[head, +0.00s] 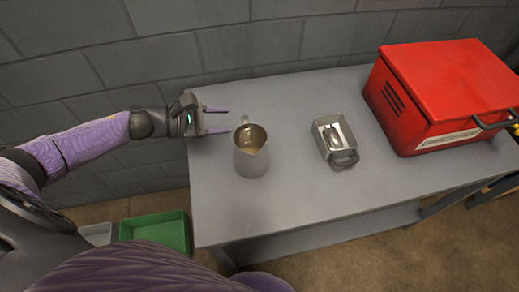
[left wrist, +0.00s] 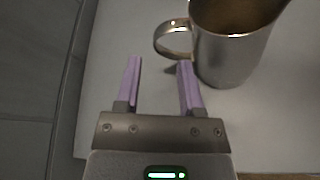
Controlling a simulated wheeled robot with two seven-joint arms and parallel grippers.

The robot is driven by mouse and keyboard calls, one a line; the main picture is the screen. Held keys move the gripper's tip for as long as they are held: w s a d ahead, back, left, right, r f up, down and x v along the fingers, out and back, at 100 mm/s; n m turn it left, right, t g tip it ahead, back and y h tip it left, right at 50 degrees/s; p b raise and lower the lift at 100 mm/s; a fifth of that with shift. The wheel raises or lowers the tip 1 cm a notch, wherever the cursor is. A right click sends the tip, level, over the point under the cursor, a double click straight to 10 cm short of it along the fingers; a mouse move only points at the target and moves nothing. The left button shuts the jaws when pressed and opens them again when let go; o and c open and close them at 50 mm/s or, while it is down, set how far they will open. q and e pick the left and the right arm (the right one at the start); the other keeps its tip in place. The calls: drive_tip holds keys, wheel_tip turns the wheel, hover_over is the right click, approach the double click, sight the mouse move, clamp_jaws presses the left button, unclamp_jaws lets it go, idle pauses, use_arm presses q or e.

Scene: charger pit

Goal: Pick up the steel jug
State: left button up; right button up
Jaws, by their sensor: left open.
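The steel jug (head: 251,160) stands upright on the grey table (head: 300,195), near its left end. Its handle points to the back wall in the head view. My left gripper (head: 225,120) is open and empty, just left of the jug, with its two purple fingers pointing right. In the left wrist view the jug (left wrist: 232,55) is at the upper right, and its handle lies just beyond the right finger of my gripper (left wrist: 160,85). The fingers look apart from the handle. My right gripper is not in view.
A small metal tray (head: 343,154) with a metal item in it stands right of the jug. A red box (head: 440,90) fills the table's right end. A block wall (head: 120,60) runs behind the table. A green bin (head: 157,232) is on the floor at lower left.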

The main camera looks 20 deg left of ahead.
sight(246, 116)
use_arm(q)
drive_tip(key=b+x, duration=0.1)
drive_tip(key=x, duration=0.4)
drive_tip(key=shift+w+d+b, duration=0.15)
drive_tip(key=shift+w+b, duration=0.15)
drive_tip(key=shift+w, duration=0.1)
drive_tip(key=shift+w+d, duration=0.15)
drive_tip(key=shift+d, duration=0.05)
use_arm(e)
drive_tip(key=shift+s+a+f, duration=0.15)
drive_tip(key=shift+s+f, duration=0.1)
drive_tip(key=shift+f, duration=0.2)
drive_tip(key=shift+s+a+f, duration=0.1)
drive_tip(key=shift+s+f, duration=0.1)
drive_tip(key=shift+f, duration=0.2)
use_arm(q)
clamp_jaws()
use_arm(e)
drive_tip(key=shift+w+d, duration=0.2)
drive_tip(key=shift+d, duration=0.05)
drive_tip(key=shift+a, duration=0.4)
drive_tip(key=shift+s+d, duration=0.1)
drive_tip(key=shift+d, duration=0.25)
